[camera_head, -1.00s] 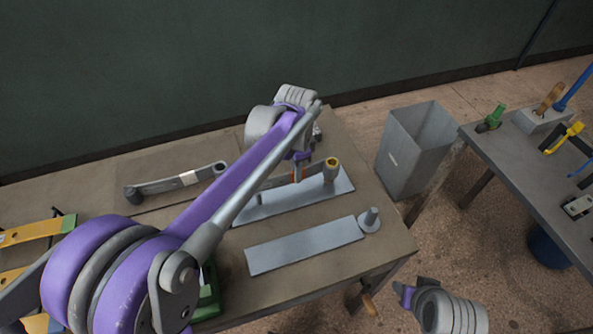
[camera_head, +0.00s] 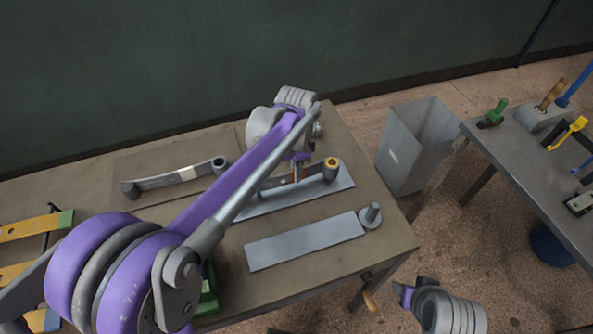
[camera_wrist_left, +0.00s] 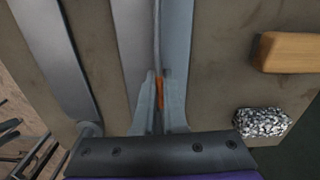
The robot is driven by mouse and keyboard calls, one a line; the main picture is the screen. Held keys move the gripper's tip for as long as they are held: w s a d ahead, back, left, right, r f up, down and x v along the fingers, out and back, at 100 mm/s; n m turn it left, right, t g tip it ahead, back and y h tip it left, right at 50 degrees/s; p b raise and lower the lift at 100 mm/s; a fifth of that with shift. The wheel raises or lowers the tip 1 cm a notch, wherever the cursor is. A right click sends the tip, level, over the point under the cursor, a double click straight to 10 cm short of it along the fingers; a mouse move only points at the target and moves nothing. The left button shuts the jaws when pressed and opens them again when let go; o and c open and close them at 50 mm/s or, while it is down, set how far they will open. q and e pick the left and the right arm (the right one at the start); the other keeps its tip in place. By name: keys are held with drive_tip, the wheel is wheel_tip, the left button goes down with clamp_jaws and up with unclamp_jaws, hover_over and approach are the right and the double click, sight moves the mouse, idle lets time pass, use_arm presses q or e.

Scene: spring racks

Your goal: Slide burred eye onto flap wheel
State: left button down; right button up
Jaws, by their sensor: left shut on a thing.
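My left gripper (camera_head: 298,176) is shut on a dark grey leaf spring bar with an orange band, above the far steel plate (camera_head: 256,209). The bar (camera_wrist_left: 156,30) runs between the fingers (camera_wrist_left: 159,90) in the left wrist view. At its right end an upright round eye (camera_head: 331,171) shows an orange ring at its top. I cannot tell whether this ring is the eye's lining or the flap wheel inside it.
Another leaf spring (camera_head: 170,181) lies at the back left. A grey bin (camera_head: 413,147) stands right of the table, before a second bench (camera_head: 530,170) with tools. The left wrist view shows a wooden block (camera_wrist_left: 290,52) and a speckled block (camera_wrist_left: 262,122).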

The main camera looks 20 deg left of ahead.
use_arm(q)
drive_tip(key=shift+f+b, duration=0.45)
drive_tip(key=shift+f, duration=0.3)
drive_tip(key=c, duration=0.9)
unclamp_jaws()
wheel_tip(320, 180, up, 11)
drive_tip(key=shift+f+p, duration=0.1)
drive_tip(key=shift+p, duration=0.4)
drive_tip(key=shift+s, duration=0.1)
